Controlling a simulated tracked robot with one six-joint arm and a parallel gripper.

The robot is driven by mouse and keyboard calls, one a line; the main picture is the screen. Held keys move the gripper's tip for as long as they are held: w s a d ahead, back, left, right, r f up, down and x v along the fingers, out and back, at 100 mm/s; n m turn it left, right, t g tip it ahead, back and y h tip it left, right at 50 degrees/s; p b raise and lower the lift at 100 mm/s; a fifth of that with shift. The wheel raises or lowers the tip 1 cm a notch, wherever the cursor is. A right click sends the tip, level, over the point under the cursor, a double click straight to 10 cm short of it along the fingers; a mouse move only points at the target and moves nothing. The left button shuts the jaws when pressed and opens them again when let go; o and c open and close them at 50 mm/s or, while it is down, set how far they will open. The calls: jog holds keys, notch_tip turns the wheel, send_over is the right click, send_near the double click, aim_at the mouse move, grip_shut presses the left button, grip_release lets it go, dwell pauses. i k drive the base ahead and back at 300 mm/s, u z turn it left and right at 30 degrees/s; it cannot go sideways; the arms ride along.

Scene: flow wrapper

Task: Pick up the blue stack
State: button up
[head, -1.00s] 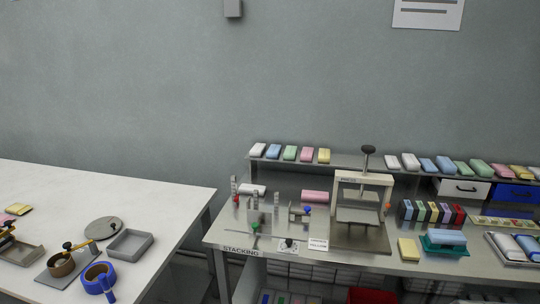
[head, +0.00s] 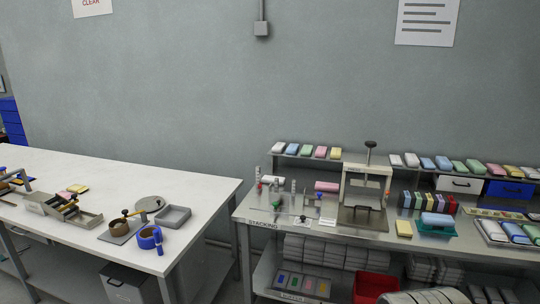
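Several blue blocks are in view, and I cannot tell which one the task means. A light-blue block (head: 437,219) lies in a green holder (head: 436,231) at the front right of the steel bench. Another blue block (head: 306,150) lies in the row on the left part of the back shelf. Two more blue blocks (head: 427,163) lie side by side on the right part of that shelf. A blue block (head: 519,235) also lies in the grey tray at the right edge. My gripper is not in view.
A press (head: 364,190) stands mid-bench, with a yellow block (head: 404,228) right of it. A STACKING label is on the bench's front edge (head: 265,225). Left is a white table (head: 100,180) with a blue tape ring (head: 149,238) and grey tray (head: 173,216). A gap separates table and bench.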

aim_at(292, 150)
jog(key=u, duration=0.25)
jog(key=k, duration=0.6)
jog(key=u, duration=0.45)
jog(key=i, duration=2.15)
jog(key=z, duration=0.55)
jog(key=i, duration=1.15)
jog(key=z, duration=0.4)
